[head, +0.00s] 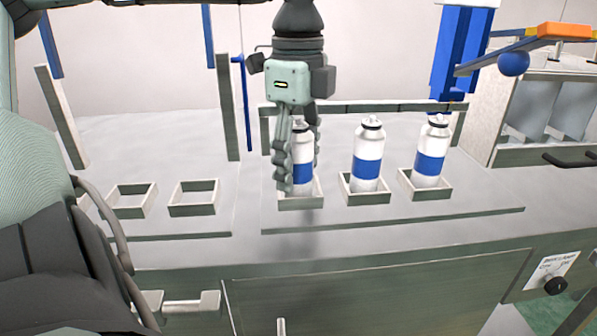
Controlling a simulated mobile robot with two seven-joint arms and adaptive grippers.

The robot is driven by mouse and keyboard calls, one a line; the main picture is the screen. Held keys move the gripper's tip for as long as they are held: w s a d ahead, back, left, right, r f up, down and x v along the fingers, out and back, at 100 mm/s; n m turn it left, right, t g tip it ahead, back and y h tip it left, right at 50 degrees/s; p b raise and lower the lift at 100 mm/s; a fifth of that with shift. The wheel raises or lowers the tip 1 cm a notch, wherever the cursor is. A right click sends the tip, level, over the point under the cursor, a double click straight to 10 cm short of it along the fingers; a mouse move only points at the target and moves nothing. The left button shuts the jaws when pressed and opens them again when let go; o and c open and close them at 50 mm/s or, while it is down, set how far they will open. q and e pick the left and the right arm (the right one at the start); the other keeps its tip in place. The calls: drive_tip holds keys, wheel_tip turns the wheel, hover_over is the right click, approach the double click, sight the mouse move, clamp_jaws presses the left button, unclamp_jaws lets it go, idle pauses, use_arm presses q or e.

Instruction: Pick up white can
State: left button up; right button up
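Three white cans with blue bands and silver tops stand upright in square holders on the grey bench. The left white can (302,173) is in its holder (301,203), partly hidden by my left gripper (299,158). That gripper points down from above, with one finger along the can's left side and the other behind its right side. I cannot tell whether the fingers press on it. The middle white can (367,157) and the right white can (431,153) stand clear of the gripper. My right gripper is not in view.
Two empty square holders (132,200) and (194,198) sit at the left of the bench. A low metal rail (395,220) runs in front of the cans. A blue upright (460,50) and a grey cabinet (510,115) stand at the back right.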

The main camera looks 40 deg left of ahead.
use_arm(q)
drive_tip(key=c, duration=1.1)
drive_tip(key=shift+r, duration=0.15)
